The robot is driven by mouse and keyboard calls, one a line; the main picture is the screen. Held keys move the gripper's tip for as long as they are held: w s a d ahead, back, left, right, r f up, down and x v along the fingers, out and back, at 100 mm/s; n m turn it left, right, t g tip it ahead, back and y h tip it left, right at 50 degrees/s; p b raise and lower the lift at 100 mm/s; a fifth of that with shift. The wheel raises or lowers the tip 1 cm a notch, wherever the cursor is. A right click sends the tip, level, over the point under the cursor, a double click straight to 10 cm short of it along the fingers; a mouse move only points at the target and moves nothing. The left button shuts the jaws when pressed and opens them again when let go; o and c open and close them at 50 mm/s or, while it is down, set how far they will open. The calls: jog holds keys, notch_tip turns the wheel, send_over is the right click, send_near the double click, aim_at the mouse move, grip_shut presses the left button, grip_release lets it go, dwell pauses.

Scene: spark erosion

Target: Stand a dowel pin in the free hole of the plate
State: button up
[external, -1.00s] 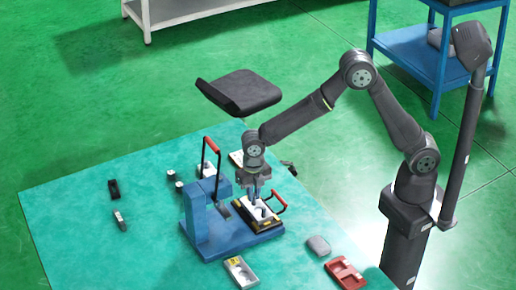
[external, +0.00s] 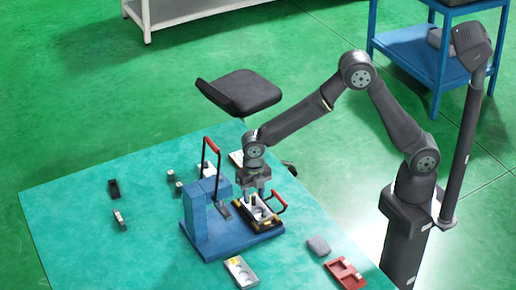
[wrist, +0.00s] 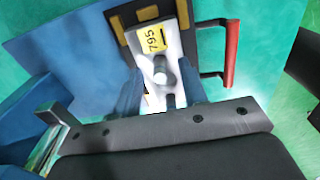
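The white plate (external: 262,212), labelled 795 in the wrist view (wrist: 172,39), sits in a dark fixture with yellow pads on the blue press base (external: 238,240). A grey dowel pin (wrist: 164,76) shows at the plate between my finger tips. How deep it sits in a hole is hard to tell. My gripper (external: 254,193) is low over the plate, pointing down. Its two blue-grey fingers are apart, one on each side of the pin, with gaps visible in the wrist view (wrist: 161,92). The near end of the plate is partly hidden by my gripper body.
The blue press column (external: 200,212) and its red-tipped lever (external: 212,146) stand left of my gripper. A red fixture handle (external: 280,203) is close on the right. A labelled grey plate (external: 240,271), a grey block (external: 318,245) and a red tray (external: 345,273) lie in front.

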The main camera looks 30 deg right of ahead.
jog(key=shift+r, duration=0.1)
notch_tip(320, 180, up, 17)
dwell(0.4)
dwell(0.4)
notch_tip(320, 180, down, 17)
jog(key=shift+f, duration=0.1)
dwell(0.5)
